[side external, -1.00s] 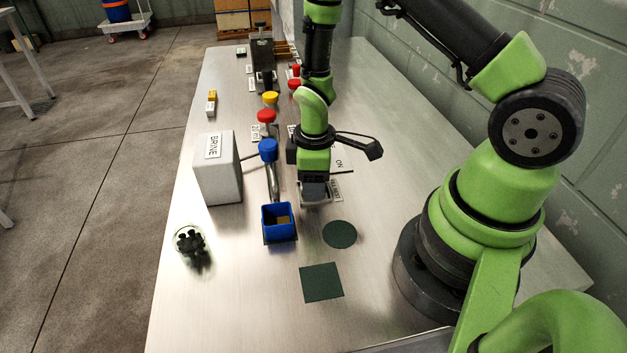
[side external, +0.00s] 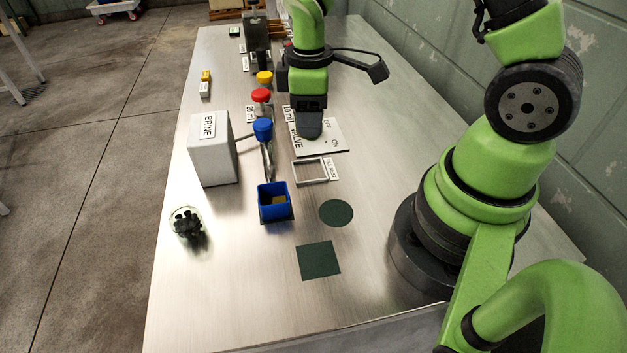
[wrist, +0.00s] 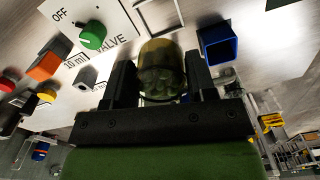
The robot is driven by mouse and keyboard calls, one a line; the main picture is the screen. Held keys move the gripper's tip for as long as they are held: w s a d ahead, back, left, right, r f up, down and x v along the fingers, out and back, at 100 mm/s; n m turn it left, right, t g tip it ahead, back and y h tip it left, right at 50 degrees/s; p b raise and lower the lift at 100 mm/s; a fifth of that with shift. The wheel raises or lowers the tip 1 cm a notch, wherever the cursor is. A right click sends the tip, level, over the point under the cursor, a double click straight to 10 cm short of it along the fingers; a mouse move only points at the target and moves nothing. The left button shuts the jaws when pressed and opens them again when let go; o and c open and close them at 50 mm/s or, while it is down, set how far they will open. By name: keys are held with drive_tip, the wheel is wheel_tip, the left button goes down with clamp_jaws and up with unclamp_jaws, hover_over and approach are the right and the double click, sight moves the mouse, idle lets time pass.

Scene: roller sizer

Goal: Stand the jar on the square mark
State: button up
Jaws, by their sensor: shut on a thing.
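The jar (wrist: 162,66), clear with olive-green contents, is between the two dark fingers of my gripper (wrist: 160,82) in the wrist view. My gripper is shut on it. In the side view my gripper (side external: 308,128) is above the valve panel, and the jar cannot be made out there. The square mark (side external: 319,260) is a flat dark green patch near the front of the table, bare, well in front of my gripper. A round dark green mark (side external: 336,213) lies behind it, also bare.
A metal frame labelled as a nest (side external: 311,171) stands empty. A blue open box (side external: 273,203) is left of the round mark. A glass of dark pieces (side external: 187,222) and a grey BRINE tank (side external: 213,155) stand further left. The valve panel (side external: 325,140) lies under my gripper.

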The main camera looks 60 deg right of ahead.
wheel_tip(320, 180, up, 6)
drive_tip(key=shift+f, duration=0.1)
drive_tip(key=s+a+n, duration=0.4)
drive_tip(key=a, duration=0.5)
drive_tip(key=n, duration=0.5)
hover_over(318, 258)
wheel_tip(318, 258, down, 4)
drive_tip(key=shift+s+f, duration=0.1)
drive_tip(key=shift+f, duration=5.55)
drive_tip(key=o, duration=1)
drive_tip(key=shift+f, duration=0.1)
drive_tip(key=shift+c, duration=0.2)
